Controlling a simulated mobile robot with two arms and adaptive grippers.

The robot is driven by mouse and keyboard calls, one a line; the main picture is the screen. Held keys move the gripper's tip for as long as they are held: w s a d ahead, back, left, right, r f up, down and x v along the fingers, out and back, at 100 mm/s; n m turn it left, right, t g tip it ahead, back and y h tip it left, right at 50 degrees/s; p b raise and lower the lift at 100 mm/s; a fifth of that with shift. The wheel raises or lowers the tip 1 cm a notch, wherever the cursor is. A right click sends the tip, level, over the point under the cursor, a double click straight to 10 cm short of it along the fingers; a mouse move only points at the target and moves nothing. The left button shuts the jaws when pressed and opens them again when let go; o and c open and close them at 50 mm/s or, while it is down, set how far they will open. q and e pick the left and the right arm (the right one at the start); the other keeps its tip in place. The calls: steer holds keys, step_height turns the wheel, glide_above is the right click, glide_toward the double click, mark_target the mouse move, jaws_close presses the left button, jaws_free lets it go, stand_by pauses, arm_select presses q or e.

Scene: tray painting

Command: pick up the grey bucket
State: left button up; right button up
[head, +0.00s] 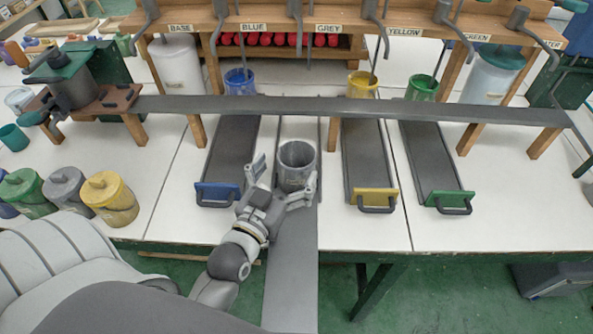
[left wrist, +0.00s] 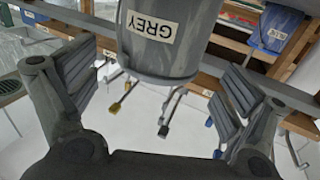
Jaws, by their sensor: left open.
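The grey bucket (head: 297,163) stands upright on the long grey slide (head: 292,250) in the lane below the GREY sign. In the left wrist view the grey bucket (left wrist: 165,50) appears upside down, with its GREY label facing the camera. My left gripper (head: 284,182) is open at the bucket's near side, with one finger to its left and one to its right. In the left wrist view the open fingers (left wrist: 155,88) are spread wider than the bucket, with a visible gap on each side. My right gripper is not in view.
Blue (head: 240,82), yellow (head: 362,85) and green (head: 422,88) buckets stand at the back. A dark rail (head: 350,108) crosses behind the grey bucket. Slides with blue (head: 217,194), yellow (head: 375,197) and green (head: 447,199) ends lie alongside. Lidded pots (head: 110,205) stand at left.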

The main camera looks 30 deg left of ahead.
mark_target(303, 144)
arm_select(q)
steer(key=w, duration=0.4)
steer(key=shift+w+a+r+p, duration=0.1)
steer(key=shift+r+p, duration=0.1)
steer(key=shift+p, duration=0.1)
steer(key=shift+w, duration=0.45)
steer(key=c, duration=1.8)
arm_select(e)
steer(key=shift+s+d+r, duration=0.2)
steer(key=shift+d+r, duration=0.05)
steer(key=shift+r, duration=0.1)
